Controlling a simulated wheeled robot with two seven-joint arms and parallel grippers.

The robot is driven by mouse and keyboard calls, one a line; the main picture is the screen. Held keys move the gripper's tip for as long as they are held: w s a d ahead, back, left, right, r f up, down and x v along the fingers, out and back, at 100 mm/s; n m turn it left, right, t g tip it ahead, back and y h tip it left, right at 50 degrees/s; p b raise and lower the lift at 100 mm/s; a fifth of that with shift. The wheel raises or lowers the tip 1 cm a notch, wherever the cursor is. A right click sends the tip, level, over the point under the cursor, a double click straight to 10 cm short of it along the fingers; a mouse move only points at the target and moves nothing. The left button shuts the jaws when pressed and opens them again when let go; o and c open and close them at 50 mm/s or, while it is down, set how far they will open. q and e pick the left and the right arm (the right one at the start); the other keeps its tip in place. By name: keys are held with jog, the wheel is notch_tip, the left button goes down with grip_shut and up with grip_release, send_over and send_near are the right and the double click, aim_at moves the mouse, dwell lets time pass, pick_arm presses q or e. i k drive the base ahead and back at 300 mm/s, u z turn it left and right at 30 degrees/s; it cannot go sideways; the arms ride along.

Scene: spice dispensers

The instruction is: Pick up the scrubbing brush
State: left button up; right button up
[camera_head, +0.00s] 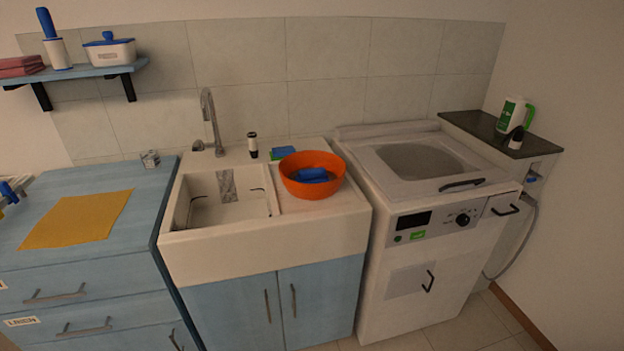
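I cannot identify the scrubbing brush with certainty. A blue object (312,175) lies inside the orange bowl (318,193) on the right side of the sink top; the bowl's wall hides its lower part, and it is too small to tell what it is. Another small blue object (8,192) shows at the far left edge, partly cut off. A flat blue and green piece, like a sponge (283,152), lies behind the bowl. Neither of my grippers is in view.
The white sink (265,244) has a tall tap (211,122) at its back and a small dark-capped bottle (252,145). A yellow cloth (78,219) lies on the blue counter (130,250). A washing machine (425,262) stands right of the sink. Floor shows at lower right.

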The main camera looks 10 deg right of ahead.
aim_at(313, 176)
jog(key=z, duration=0.2)
jog(key=k, duration=0.45)
jog(key=z, duration=1.65)
jog(key=i, duration=1.55)
jog(key=u, duration=1.2)
jog(key=i, duration=0.45)
jog(key=u, duration=0.55)
